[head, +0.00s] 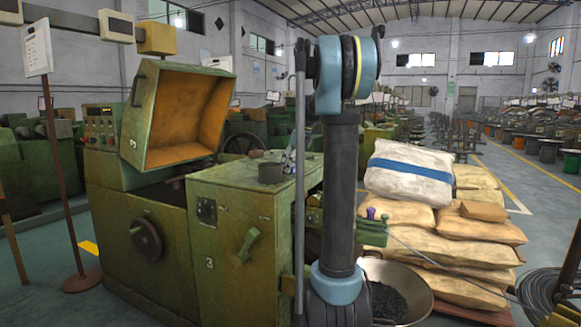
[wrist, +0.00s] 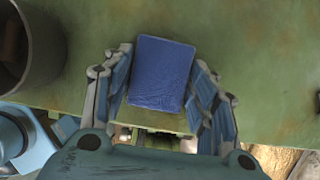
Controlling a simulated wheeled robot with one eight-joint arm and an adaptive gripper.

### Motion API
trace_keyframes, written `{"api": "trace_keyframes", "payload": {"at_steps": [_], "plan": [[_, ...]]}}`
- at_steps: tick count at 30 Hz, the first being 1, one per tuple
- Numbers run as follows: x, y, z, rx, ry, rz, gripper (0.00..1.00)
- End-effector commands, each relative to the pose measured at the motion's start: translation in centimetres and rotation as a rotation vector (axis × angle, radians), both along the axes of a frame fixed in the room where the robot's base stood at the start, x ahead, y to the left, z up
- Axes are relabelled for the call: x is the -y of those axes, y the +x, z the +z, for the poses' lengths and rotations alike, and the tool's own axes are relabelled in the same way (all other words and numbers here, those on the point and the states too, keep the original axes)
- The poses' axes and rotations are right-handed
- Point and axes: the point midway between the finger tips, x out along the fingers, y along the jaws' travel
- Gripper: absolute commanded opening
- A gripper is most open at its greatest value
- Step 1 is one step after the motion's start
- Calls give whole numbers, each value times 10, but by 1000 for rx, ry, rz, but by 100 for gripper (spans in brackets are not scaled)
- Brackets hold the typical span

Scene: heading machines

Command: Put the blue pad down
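The blue pad (wrist: 162,72) is a flat, roughly rectangular block in the middle of the wrist view. My gripper (wrist: 161,75) has one finger along each side of it, and both fingers appear to press on its edges. The pad is over the green top of a machine (wrist: 260,60); I cannot tell whether it touches that top. In the head view my gripper (head: 289,162) shows small and partly hidden behind a grey pole, low over the green machine's top (head: 225,173). The pad cannot be made out there.
A dark cup (head: 270,172) stands on the machine top left of my gripper; it also shows in the wrist view (wrist: 28,50). An open, orange-lined hood (head: 185,115) rises at the left. Stacked sacks (head: 410,175) and a metal bowl (head: 400,295) stand at the right.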

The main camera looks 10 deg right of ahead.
Motion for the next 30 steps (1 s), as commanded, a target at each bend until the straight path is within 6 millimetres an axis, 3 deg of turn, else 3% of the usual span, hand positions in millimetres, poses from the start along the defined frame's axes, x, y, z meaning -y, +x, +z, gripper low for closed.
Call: {"api": "trace_keyframes", "payload": {"at_steps": [16,30], "plan": [[2,-2,10,0,0,0,69],[28,-20,87,0,0,-1,69]]}}
